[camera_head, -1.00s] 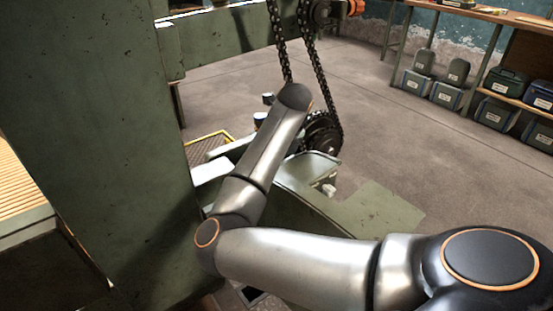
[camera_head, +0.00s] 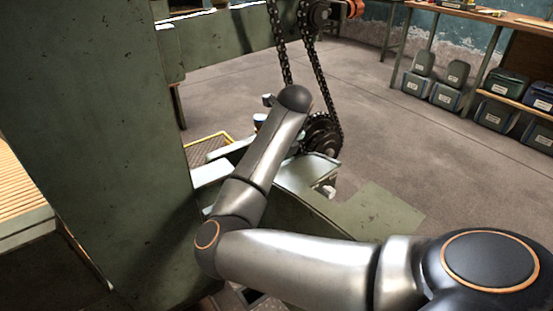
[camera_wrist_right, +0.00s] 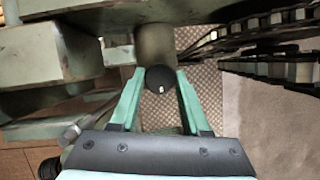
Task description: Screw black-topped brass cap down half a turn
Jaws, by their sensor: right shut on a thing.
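The black-topped cap (camera_wrist_right: 160,80) shows in the right wrist view as a round black top with a small pale mark. Its brass side cannot be made out. My right gripper (camera_wrist_right: 161,74) has its two green fingers on either side of the cap, shut on it near the fingertips. A dull cylindrical post (camera_wrist_right: 155,46) stands just beyond the cap. In the head view my right arm hides the cap and most of the gripper. My left gripper is not in view.
A chain (camera_head: 318,75) runs down to a dark sprocket (camera_head: 322,135) close beside my right wrist. A tall green machine panel (camera_head: 95,120) stands at left. Grey-green machine blocks (camera_wrist_right: 45,55) lie left of the fingers. Open floor (camera_head: 400,140) extends to the right.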

